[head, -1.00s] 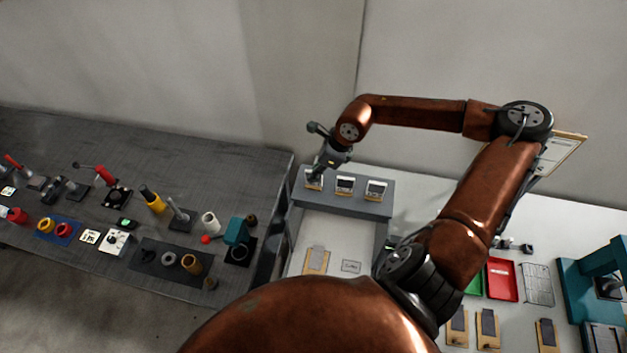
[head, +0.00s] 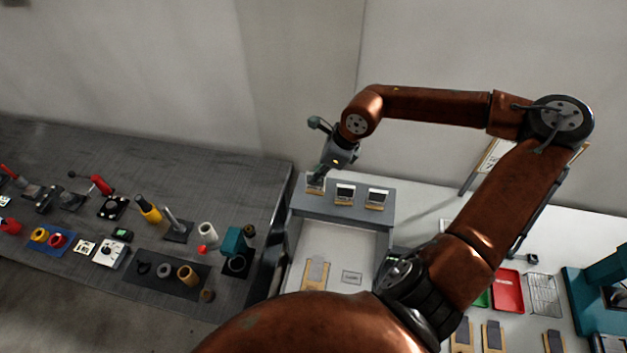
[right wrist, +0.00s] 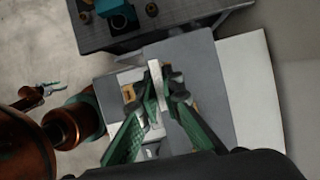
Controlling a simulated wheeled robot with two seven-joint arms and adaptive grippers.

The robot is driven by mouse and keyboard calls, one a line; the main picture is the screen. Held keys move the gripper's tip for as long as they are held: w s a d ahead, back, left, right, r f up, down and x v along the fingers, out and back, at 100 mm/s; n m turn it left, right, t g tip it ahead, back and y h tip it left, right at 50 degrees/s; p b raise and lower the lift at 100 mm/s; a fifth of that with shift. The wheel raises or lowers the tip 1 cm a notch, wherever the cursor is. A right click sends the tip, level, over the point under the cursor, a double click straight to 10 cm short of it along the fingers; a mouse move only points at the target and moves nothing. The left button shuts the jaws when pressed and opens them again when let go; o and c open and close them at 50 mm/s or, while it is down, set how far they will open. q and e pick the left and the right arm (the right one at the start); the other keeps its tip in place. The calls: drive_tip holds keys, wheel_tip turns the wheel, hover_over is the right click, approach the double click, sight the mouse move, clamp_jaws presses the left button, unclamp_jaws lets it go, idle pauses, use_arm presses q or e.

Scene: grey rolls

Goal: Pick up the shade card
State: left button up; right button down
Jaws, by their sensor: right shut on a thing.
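Three small cards in tan holders stand in a row on the grey raised shelf (head: 296,198): a left card (head: 315,187), a middle card (head: 345,193) and a right card (head: 377,197). My right gripper (head: 318,178) is at the left one and partly covers it. In the right wrist view, the green fingers of my right gripper (right wrist: 158,88) are shut on a thin pale shade card (right wrist: 155,72), seen nearly edge-on. I cannot tell whether its lower edge is clear of the holder. My left gripper is not in the head view.
A white board (head: 340,245) with a tan clip piece (head: 315,273) and a small label (head: 352,277) lies before the shelf. A dark bench (head: 150,165) with several tools is at left. A red tray (head: 508,290) and teal press (head: 590,300) are at right.

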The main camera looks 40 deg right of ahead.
drive_tip(key=s+a+r+b, duration=0.1)
drive_tip(key=s+a+r, duration=0.4)
drive_tip(key=s, duration=0.4)
drive_tip(key=shift+s+r+b, duration=0.25)
drive_tip(key=shift+r+b, duration=0.05)
drive_tip(key=shift+r, duration=0.3)
drive_tip(key=shift+a, duration=0.2)
